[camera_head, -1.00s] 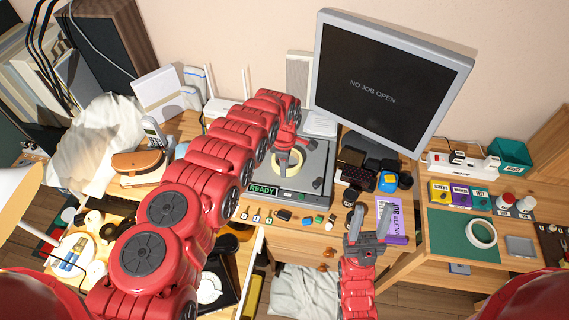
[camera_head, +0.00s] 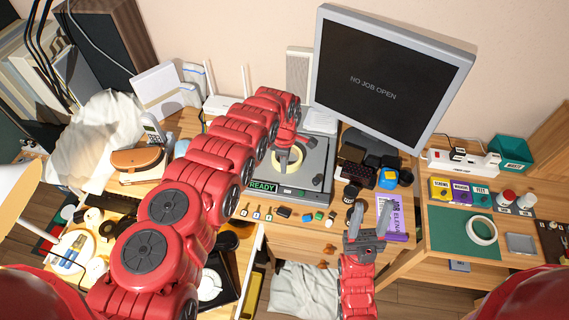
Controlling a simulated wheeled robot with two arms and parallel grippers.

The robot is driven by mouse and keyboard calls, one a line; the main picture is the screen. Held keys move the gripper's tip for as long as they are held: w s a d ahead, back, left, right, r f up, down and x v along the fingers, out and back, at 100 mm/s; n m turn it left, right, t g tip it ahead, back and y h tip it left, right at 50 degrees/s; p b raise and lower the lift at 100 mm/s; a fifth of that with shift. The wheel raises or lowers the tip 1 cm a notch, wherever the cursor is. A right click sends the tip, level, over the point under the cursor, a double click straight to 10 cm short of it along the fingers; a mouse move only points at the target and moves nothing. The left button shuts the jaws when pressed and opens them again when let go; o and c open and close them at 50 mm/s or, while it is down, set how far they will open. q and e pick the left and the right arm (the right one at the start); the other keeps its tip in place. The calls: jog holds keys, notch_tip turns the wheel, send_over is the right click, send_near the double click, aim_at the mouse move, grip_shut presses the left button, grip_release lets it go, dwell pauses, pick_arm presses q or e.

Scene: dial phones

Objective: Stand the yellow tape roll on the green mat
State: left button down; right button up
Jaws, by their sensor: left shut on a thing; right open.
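The pale yellow tape roll (camera_head: 276,163) is a ring at the grey device with a READY label, near the middle of the view. My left gripper (camera_head: 284,160) reaches down to it and is shut on it. The fingers partly cover the ring, and I cannot tell whether it touches the device. The green mat (camera_head: 451,236) lies flat on the right-hand desk. A white ring-shaped roll (camera_head: 470,230) lies flat on the mat's right part. My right gripper (camera_head: 369,218) is open and empty, low in the middle, in front of the desk drawers.
The grey device (camera_head: 318,165) stands below the monitor (camera_head: 385,85). Small blocks and a purple box (camera_head: 398,222) lie along the desk front. The mat's left part is bare.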

pick_arm(q)
jog(key=shift+r, duration=0.15)
jog(key=shift+r+p, duration=0.85)
jog(key=shift+r, duration=0.25)
jog(key=shift+r+p, duration=0.7)
jog(key=shift+r, duration=0.55)
